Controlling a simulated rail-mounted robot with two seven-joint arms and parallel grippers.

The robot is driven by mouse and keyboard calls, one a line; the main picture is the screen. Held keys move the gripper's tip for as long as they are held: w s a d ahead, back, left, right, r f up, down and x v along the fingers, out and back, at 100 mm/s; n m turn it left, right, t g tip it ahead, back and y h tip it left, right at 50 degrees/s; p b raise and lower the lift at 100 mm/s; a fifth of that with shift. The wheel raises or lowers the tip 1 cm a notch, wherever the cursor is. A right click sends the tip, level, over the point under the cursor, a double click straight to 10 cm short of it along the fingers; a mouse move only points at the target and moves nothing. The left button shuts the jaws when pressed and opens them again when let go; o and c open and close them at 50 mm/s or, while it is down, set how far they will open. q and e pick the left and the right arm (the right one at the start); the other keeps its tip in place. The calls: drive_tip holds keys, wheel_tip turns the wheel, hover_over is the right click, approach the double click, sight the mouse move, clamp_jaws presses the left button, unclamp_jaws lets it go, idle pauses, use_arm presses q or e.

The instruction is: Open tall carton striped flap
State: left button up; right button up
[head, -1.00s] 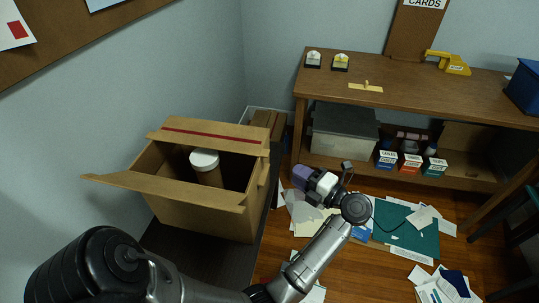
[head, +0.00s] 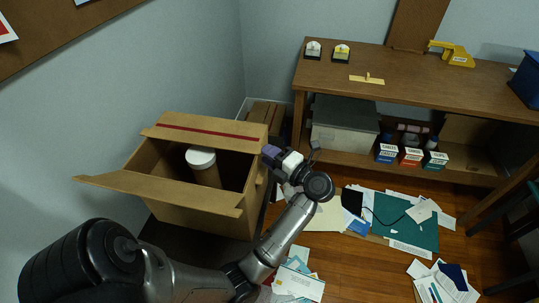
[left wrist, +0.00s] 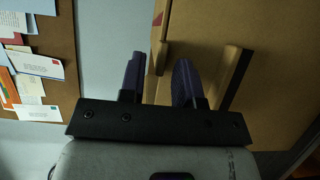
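The tall cardboard carton (head: 200,212) stands open at the left in the head view, with a white-capped tube (head: 202,165) inside. Its striped flap (head: 205,134), with a red stripe along it, is at the carton's far side, angled outward. My left gripper (head: 270,153) is at the carton's right side, by the right end of the striped flap. In the left wrist view its two dark purple fingers (left wrist: 157,80) are apart, with a cardboard edge between and ahead of them; I cannot tell whether they touch it. A bit of red stripe shows at the top there. My right gripper is not in view.
The carton's near flap (head: 150,190) sticks out toward the left. A wooden workbench (head: 440,92) with a grey bin (head: 343,128) beneath stands at the right. Papers and a green mat (head: 405,222) lie on the floor. A corkboard (left wrist: 40,60) is on the wall.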

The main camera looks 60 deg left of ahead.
use_arm(q)
clamp_jaws()
idle(0.5)
